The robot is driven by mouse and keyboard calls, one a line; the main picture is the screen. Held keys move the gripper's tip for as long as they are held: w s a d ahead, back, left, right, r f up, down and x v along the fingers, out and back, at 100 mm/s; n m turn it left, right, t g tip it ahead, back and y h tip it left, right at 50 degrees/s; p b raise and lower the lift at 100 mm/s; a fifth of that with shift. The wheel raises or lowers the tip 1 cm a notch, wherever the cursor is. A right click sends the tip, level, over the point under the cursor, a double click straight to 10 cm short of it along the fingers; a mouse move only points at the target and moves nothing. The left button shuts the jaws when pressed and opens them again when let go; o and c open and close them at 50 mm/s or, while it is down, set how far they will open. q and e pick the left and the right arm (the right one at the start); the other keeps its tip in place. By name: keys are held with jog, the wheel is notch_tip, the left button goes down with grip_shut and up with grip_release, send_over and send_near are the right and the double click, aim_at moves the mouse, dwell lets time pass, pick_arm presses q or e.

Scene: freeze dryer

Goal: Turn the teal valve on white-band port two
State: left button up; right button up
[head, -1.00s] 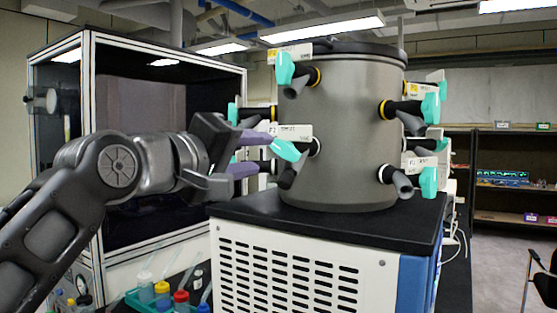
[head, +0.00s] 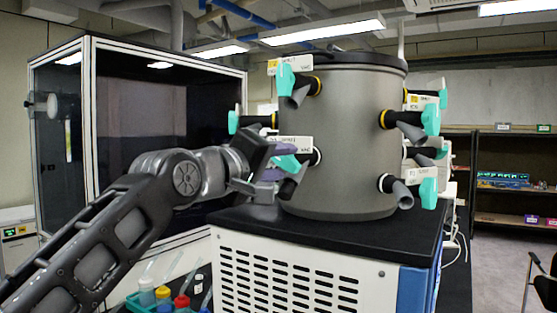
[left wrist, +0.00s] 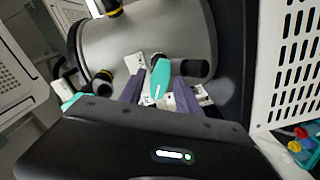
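The grey cylindrical drum (head: 352,130) carries several black ports with teal valves. A white-band port (head: 303,168) sits low on the drum's left front, with a white label (head: 292,143) above it. Its teal valve (head: 287,162) is partly hidden by my left gripper (head: 277,163). The left gripper's purple fingers are apart, one above and one below the valve in the head view. In the left wrist view the teal valve (left wrist: 161,77) lies between the spread fingertips (left wrist: 158,92), with a visible gap beside it. The right gripper is not in view.
The dryer's black top (head: 330,228) lies below. A glass-sided cabinet (head: 140,130) stands behind my arm. Colored bottles (head: 182,301) stand below.

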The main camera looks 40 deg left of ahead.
pick_arm(q)
grip_shut()
dwell(0.3)
dwell(0.3)
